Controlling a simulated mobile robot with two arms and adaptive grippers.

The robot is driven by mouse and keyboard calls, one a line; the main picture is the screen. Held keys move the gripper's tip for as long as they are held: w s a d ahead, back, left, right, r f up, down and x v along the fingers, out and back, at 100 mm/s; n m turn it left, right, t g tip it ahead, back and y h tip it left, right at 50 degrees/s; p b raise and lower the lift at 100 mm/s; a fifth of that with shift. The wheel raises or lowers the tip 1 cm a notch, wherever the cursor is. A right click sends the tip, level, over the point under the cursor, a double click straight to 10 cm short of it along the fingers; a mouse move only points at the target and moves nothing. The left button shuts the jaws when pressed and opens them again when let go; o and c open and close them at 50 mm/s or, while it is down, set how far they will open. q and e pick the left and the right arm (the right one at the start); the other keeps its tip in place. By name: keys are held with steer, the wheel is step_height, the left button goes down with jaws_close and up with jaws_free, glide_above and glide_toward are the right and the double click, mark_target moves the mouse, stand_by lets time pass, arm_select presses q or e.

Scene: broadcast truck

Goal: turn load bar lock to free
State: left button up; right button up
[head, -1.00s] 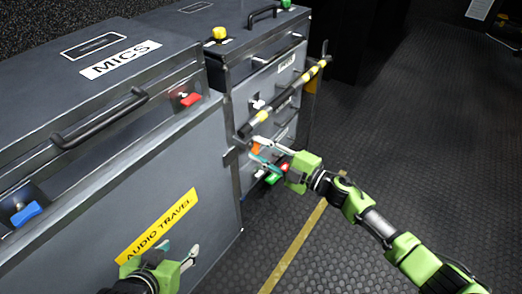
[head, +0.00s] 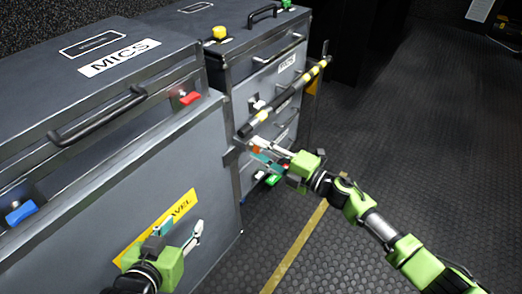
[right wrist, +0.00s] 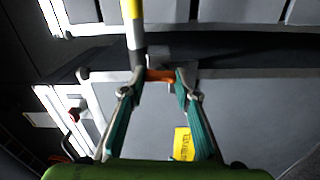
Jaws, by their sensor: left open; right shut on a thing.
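The load bar (head: 285,97) is a black and yellow striped bar slanting across the front of the drawer case. The load bar lock (right wrist: 160,75) is a small orange piece near the bar's lower end; in the head view only a bit shows. My right gripper (head: 254,149) is shut on the lock, and in the right wrist view its fingertips (right wrist: 158,84) lie on either side of it. My left gripper (head: 182,229) is open and empty in front of the yellow AUDIO TRAVEL label (head: 184,206), partly covering it.
The MICS case (head: 60,100) with a black handle, a red latch (head: 189,98) and a blue latch (head: 21,212) fills the left. A drawer case (head: 240,75) stands behind it. The dark floor (head: 420,150) at right is clear, with a yellow line (head: 295,247).

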steer(key=o, duration=1.1)
steer(key=shift+s+d, duration=0.1)
steer(key=v, duration=1.1)
steer(key=shift+s+d, duration=0.3)
